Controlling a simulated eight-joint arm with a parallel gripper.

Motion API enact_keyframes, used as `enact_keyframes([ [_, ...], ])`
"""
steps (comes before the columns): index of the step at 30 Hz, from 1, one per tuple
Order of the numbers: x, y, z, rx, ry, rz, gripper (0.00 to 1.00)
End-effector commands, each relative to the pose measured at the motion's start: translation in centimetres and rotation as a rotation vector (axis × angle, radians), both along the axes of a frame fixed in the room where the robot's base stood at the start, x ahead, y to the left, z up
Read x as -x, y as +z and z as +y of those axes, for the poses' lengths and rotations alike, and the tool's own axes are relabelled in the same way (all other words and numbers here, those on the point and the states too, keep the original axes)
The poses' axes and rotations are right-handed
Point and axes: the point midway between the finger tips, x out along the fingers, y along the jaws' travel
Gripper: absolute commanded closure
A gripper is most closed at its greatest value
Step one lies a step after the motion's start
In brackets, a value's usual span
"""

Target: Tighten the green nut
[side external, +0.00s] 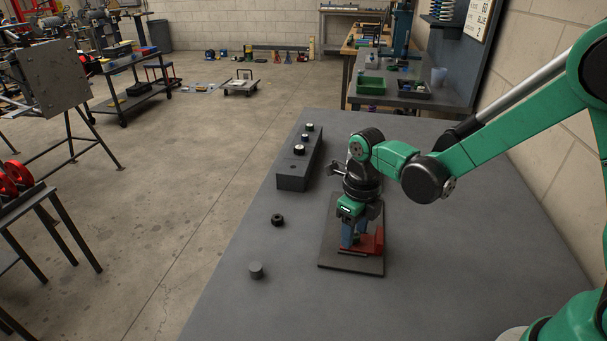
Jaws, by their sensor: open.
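No green nut can be made out for certain. A dark block (290,180) on the table carries a row of small dark round pieces with pale tops; the nearest is one such piece (299,150). My gripper (352,238) points down over a dark square plate (340,262). Red parts (374,243) stand on this plate, and a blue part shows just under my wrist. My gripper is open, but its fingertips are small and partly hidden among these parts. I cannot tell whether they touch anything.
A black ring-like piece (278,220) and a grey cylinder (256,270) stand apart on the grey table (460,270), left of the plate. The table right of the plate is clear. A bench with a green bin (371,86) stands behind.

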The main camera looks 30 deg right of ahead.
Motion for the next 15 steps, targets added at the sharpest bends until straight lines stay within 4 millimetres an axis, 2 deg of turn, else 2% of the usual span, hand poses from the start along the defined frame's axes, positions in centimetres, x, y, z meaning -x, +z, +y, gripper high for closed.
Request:
enact_keyframes([
  [10, 0.0, 1.8, 0.0, 0.0, 0.033, 0.0, 0.53],
  [15, 0.0, 1.8, 0.0, 0.0, 0.304, 0.0, 0.53],
])
